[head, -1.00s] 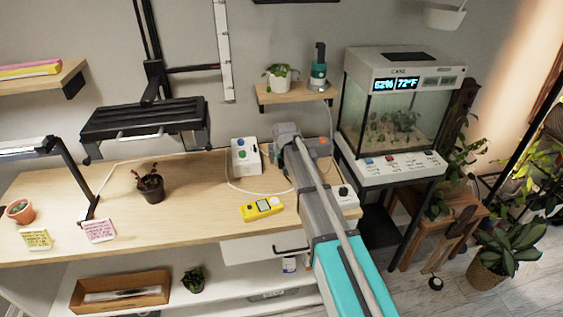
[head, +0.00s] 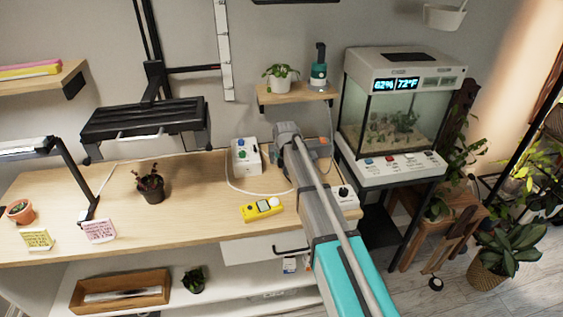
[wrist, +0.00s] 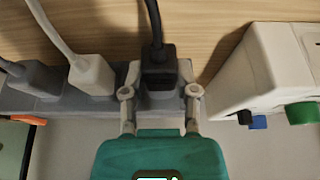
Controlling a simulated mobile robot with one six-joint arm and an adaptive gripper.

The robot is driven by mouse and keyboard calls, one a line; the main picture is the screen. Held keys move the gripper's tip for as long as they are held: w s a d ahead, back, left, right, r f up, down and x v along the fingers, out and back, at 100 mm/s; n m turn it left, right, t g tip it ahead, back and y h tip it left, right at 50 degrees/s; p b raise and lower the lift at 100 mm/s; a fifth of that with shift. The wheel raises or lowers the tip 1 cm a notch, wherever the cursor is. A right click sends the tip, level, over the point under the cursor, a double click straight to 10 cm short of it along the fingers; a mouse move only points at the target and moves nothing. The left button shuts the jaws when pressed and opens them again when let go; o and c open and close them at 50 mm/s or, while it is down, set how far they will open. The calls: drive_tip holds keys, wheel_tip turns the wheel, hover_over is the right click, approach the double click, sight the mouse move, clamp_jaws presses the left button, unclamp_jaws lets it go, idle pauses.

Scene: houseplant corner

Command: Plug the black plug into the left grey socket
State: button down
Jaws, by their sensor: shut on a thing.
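In the wrist view, my gripper (wrist: 160,92) is shut on the black plug (wrist: 157,70), one finger on each side. The plug's black cord runs up out of the picture. The plug is at the end of the grey socket strip (wrist: 58,103) nearest the white knob box. It touches or overlaps a grey socket there; I cannot tell how deep it sits. In the head view, my arm hides the plug and the fingertips.
A white plug (wrist: 92,73) and a dark grey plug (wrist: 28,77) sit along the strip. The white knob box (wrist: 265,70) stands close on the wrist view's right. In the head view, a yellow meter (head: 262,209) lies on the wooden bench (head: 200,212). A terrarium (head: 405,120) stands at right.

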drive_tip(key=shift+w+a, duration=0.1)
drive_tip(key=shift+w, duration=0.3)
drive_tip(key=shift+c, duration=1.5)
unclamp_jaws()
drive_tip(key=shift+s, duration=0.1)
drive_tip(key=shift+s+d, duration=0.25)
drive_tip(key=shift+s, duration=0.55)
drive_tip(key=s, duration=0.1)
drive_tip(key=s+d, duration=0.1)
drive_tip(key=s, duration=0.1)
drive_tip(key=shift+s, duration=0.1)
drive_tip(key=shift+s+d+r+p, duration=0.15)
drive_tip(key=shift+s+r+p, duration=0.45)
drive_tip(key=shift+r, duration=0.05)
drive_tip(key=shift+s+d+r+p, duration=0.15)
drive_tip(key=shift+s+r+p, duration=0.45)
drive_tip(key=s+d+r+p, duration=0.6)
drive_tip(key=d+r+p, duration=0.2)
drive_tip(key=d, duration=0.3)
drive_tip(key=shift+s+d+r+p, duration=0.2)
drive_tip(key=shift+d+r+p, duration=0.1)
drive_tip(key=shift+r+p, duration=0.1)
